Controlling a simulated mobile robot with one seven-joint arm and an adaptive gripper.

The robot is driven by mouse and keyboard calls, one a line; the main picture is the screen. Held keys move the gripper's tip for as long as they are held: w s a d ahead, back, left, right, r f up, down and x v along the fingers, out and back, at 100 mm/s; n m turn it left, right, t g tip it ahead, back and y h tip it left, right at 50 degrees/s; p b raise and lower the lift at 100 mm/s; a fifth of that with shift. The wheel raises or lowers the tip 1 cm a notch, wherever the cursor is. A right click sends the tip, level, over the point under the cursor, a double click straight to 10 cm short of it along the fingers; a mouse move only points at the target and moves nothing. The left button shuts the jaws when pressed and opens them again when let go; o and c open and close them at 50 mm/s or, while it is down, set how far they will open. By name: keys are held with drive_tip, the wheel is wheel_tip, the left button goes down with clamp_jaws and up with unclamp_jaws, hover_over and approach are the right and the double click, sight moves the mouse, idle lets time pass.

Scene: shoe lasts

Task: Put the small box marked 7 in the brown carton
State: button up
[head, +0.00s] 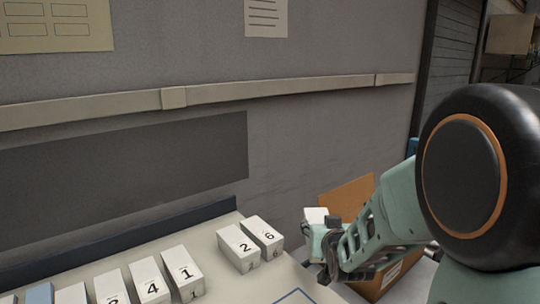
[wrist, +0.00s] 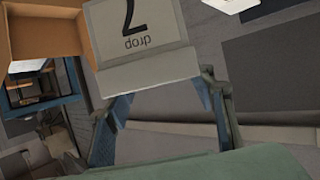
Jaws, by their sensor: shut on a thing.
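My gripper (head: 322,238) is shut on the small white box marked 7 (head: 315,215), held beside the brown carton as the head view shows it. In the wrist view the box (wrist: 138,30) sits between the two fingers, its black 7 and a word below it facing the camera. The brown carton (head: 347,194) stands past the right end of the table, open, partly hidden behind my gripper and arm. It also shows at the upper left of the wrist view (wrist: 70,42). I cannot tell whether the box is over its opening.
On the pale table (head: 228,287) stand white boxes marked 2 (head: 238,247), 6 (head: 263,235), 1 (head: 183,272) and 4 (head: 149,281), with others at the left edge. A dark strip (head: 130,245) runs along the table's back. A wall is behind.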

wheel_tip(320, 180, up, 13)
drive_tip(key=p, duration=1.2)
drive_tip(key=shift+d, duration=0.25)
